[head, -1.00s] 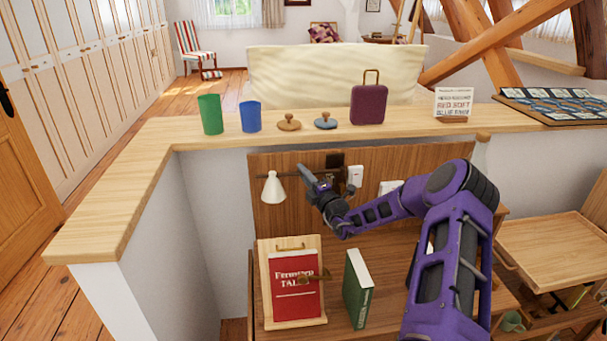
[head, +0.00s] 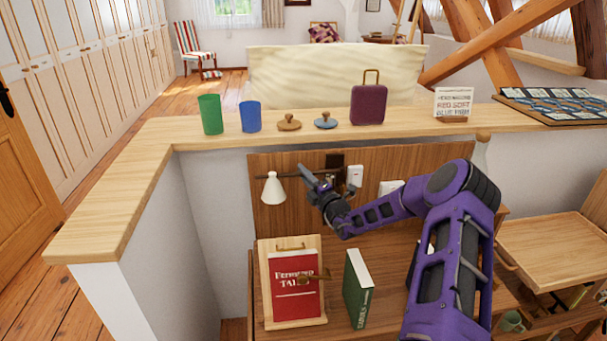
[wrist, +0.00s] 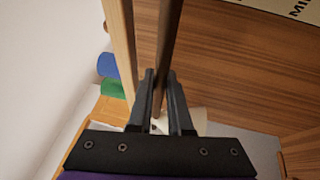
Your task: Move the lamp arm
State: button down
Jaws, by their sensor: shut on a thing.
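The wall lamp has a white cone shade (head: 273,189) and a thin dark lamp arm (head: 290,176) against the wooden back panel. The shade hangs at the left end of the arm, pointing down. My gripper (head: 305,172) reaches in from the right and is shut on the lamp arm, a short way right of the shade. In the wrist view, the dark lamp arm (wrist: 168,35) runs between the two fingers of my gripper (wrist: 160,76). A pale part, probably the shade, shows partly behind the fingers. My wrist hides part of the lamp's mount.
Below stand a red book (head: 294,287) on a wooden stand (head: 262,312) and a green book (head: 357,288) on the desk. A ledge (head: 200,138) above holds a green cup (head: 210,114), a blue cup (head: 250,117) and a purple suitcase (head: 368,104). A white switch (head: 355,175) is right of the lamp.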

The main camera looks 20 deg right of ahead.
jog(key=s+d+n+g+y+b, duration=0.3)
jog(key=s+n+g+y+b, duration=0.1)
jog(key=s+n+g+y, duration=0.7)
jog(key=shift+d+n+g+y, duration=0.4)
jog(key=shift+g+y, duration=0.6)
jog(key=shift+y, duration=0.9)
jog(key=shift+s+r, duration=0.1)
jog(key=c, duration=0.8)
grip_release()
jog(key=shift+c, duration=0.2)
jog(key=shift+d, duration=0.1)
